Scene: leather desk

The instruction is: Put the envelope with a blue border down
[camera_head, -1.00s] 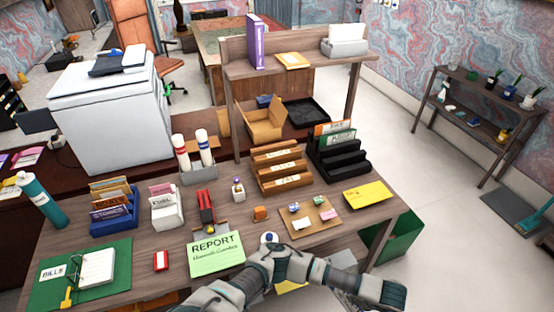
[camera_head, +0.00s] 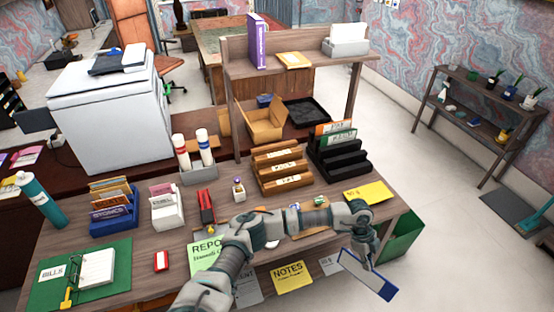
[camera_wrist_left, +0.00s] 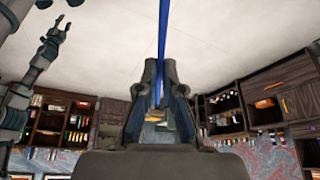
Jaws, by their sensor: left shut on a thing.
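The envelope with a blue border (camera_head: 377,281) is white with a dark blue edge. It hangs tilted beyond the desk's near right edge in the head view. My left gripper (camera_head: 367,262) is shut on its upper part. In the left wrist view, the envelope shows edge-on as a thin blue strip (camera_wrist_left: 163,35) between the fingers of my left gripper (camera_wrist_left: 160,82). What seems to be my right gripper (camera_wrist_left: 54,35) is at the upper left of the wrist view; its jaw state is unclear.
A green bin (camera_head: 404,238) stands beside the desk. My arm partly covers the green report (camera_head: 207,252). Yellow notes (camera_head: 290,276) show below the desk's near edge.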

